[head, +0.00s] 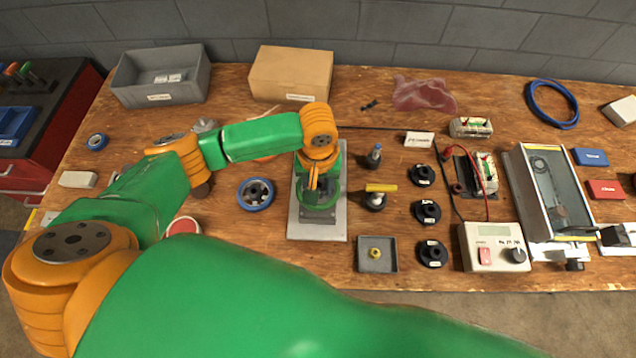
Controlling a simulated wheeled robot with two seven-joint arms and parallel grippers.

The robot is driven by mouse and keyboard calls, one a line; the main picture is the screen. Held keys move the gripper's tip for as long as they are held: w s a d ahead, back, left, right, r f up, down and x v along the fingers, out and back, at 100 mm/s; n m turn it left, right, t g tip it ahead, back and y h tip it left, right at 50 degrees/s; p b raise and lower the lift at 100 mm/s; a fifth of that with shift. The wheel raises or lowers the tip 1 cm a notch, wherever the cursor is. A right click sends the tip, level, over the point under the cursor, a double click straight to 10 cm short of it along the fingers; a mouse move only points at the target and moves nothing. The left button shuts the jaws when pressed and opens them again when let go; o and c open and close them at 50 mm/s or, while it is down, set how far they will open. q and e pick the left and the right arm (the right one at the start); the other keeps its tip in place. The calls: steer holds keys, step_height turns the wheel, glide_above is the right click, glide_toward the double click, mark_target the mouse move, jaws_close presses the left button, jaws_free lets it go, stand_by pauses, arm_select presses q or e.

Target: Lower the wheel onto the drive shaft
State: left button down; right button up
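A green-rimmed wheel (327,203) is over a dark block (318,217) on a light grey base plate (336,228), near the middle of the table. My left gripper (314,191) points down at the wheel's middle from above. Its fingertips are small and partly hidden, so I cannot tell if they grip the wheel. The drive shaft is not distinguishable; the wheel and gripper cover that spot. I cannot tell if the wheel rests on the block or hangs just above it. A blue-rimmed wheel (268,193) lies left of the plate. My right gripper is not in view.
A red-rimmed disc (183,226) is partly behind my arm. Right of the plate stand a dark post with a blue tip (374,155), a yellow-handled tool (380,188), several black knobs (427,211), a small tray (390,267) and a control box (493,257).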

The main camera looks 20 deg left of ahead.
arm_select(q)
steer(key=shift+f+b, duration=0.85)
steer(key=shift+f, duration=0.9)
stand_by(0.3)
steer(key=shift+f, duration=0.2)
stand_by(0.6)
steer(key=shift+c, duration=1.8)
jaws_free()
steer(key=c, duration=0.4)
steer(key=shift+o, duration=0.2)
step_height(320, 180, up, 6)
steer(key=p, duration=0.8)
steer(key=shift+r+p, duration=0.15)
steer(key=shift+p, duration=0.25)
